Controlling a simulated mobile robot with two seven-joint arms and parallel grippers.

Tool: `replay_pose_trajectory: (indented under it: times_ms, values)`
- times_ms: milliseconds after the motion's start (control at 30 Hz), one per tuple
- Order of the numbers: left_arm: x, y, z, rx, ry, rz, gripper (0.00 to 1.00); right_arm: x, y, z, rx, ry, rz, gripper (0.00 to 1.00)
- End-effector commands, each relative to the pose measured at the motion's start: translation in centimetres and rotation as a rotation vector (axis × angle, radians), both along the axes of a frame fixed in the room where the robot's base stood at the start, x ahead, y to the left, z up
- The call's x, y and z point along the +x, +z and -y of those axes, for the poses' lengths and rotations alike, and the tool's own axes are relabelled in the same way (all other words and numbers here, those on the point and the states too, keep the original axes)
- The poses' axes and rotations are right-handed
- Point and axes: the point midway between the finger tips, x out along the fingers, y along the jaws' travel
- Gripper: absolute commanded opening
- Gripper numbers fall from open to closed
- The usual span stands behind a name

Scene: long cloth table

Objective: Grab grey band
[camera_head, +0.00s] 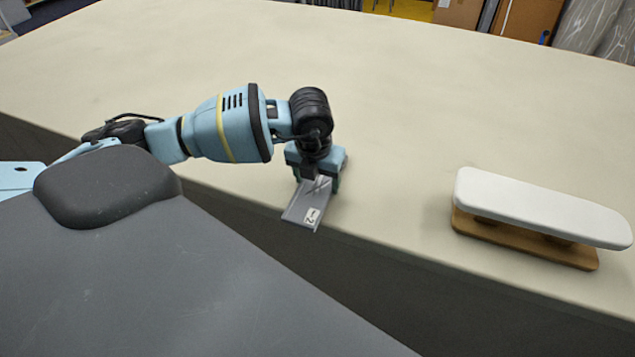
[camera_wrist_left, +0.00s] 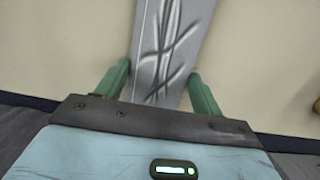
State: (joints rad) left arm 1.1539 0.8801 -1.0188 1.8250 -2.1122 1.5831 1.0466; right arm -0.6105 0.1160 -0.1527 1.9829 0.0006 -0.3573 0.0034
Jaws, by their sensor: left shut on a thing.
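The grey band (camera_head: 301,208) is a flat grey strip with dark crossed marks and a small white label near one end. It lies at the table's front edge, its labelled end reaching over the edge. My left gripper (camera_head: 317,182) is shut on it from above. In the left wrist view the band (camera_wrist_left: 172,45) runs between the two green fingers of the left gripper (camera_wrist_left: 160,84), one on each side. Whether it is lifted off the cloth I cannot tell. My right gripper is not in view.
The long table (camera_head: 400,110) has a pale cloth top and a dark front side. A small white-topped board on a wooden base (camera_head: 540,212) stands to the right. The cloth between it and my left gripper is clear, as is the area behind.

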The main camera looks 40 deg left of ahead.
Motion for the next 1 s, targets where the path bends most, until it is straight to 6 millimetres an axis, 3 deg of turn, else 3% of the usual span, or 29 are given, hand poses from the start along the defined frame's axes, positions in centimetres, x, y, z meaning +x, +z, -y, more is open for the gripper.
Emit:
replay_pose_trajectory:
  times_ms: [267, 500, 1000]
  values:
    - [0.1, 0.9, 0.0, -0.001, 0.001, 0.003, 0.45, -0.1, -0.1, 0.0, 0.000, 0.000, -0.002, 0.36]
    - [0.0, 3.8, 0.1, -0.001, -0.001, 0.003, 0.45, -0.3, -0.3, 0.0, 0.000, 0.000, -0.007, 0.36]
    - [-9.7, 4.6, 7.4, -0.002, -0.005, 0.000, 0.45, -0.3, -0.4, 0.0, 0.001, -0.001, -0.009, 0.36]
